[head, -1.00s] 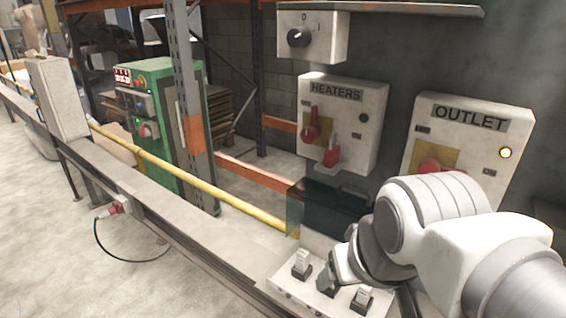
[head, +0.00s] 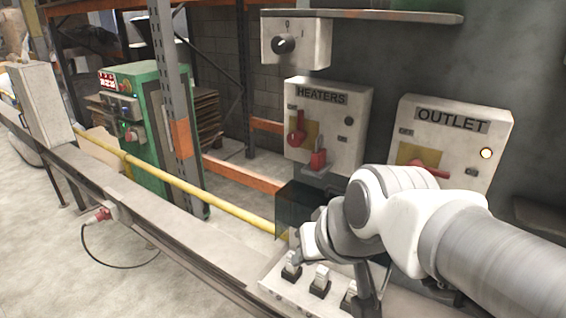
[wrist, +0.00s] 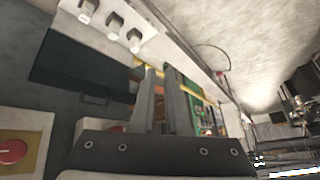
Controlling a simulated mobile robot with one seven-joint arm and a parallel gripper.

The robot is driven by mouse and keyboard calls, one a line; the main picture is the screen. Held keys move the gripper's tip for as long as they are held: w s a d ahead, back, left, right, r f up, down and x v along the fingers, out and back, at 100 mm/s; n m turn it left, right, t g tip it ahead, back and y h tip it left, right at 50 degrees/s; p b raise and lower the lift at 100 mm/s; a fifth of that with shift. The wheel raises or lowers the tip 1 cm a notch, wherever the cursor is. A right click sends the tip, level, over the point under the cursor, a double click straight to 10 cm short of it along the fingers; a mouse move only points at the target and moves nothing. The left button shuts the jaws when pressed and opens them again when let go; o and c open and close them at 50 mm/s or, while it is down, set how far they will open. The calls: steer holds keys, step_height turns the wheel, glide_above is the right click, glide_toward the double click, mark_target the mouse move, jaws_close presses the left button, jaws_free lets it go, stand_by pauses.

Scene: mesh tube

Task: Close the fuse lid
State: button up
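The fuse box (head: 275,283) is a white panel with three upright fuses, such as the middle one (head: 320,280), at the lower middle of the head view. Its dark see-through lid (head: 290,207) stands raised behind the fuses, partly hidden by my arm. In the wrist view the lid (wrist: 70,72) is a dark panel left of the fingers, with a handle (wrist: 95,99) on its edge. The fuses (wrist: 113,24) show at the top there. My gripper (wrist: 160,70) has a narrow gap between its fingers, nothing held, beside and apart from the lid.
The HEATERS box (head: 328,125) and OUTLET box (head: 455,145) stand on the wall behind. A switch box (head: 295,40) is above. A yellow rail (head: 180,182) runs to the left, with a green cabinet (head: 140,130) beyond. The floor at left is open.

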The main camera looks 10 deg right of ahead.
steer(key=shift+m+t+y, duration=0.7)
steer(key=shift+m+t, duration=0.1)
steer(key=shift+m, duration=0.1)
steer(key=w+a, duration=0.1)
steer(key=w, duration=0.2)
steer(key=w+a+p, duration=0.1)
steer(key=w, duration=0.2)
steer(key=w+a+r+p, duration=0.1)
steer(key=w, duration=0.2)
steer(key=shift+w+a, duration=0.15)
steer(key=shift+a, duration=0.1)
jaws_close()
steer(key=w+d+f+m+t+h+p, duration=0.1)
steer(key=w+f+m+t+h+p, duration=0.15)
steer(key=w, duration=0.45)
steer(key=w+d+f+m+h+p, duration=0.1)
steer(key=w+d+h, duration=0.1)
steer(key=d, duration=0.4)
steer(key=w+d+f+m+h+p, duration=0.1)
steer(key=w+d+m+h, duration=0.1)
steer(key=d+h, duration=0.3)
steer(key=w+d+f+m+g+h, duration=0.1)
steer(key=w+d+h, duration=0.2)
steer(key=d, duration=0.3)
steer(key=shift+w+d+m+h+p, duration=0.35)
steer(key=shift+w+d+p, duration=0.05)
steer(key=shift+a+f, duration=0.1)
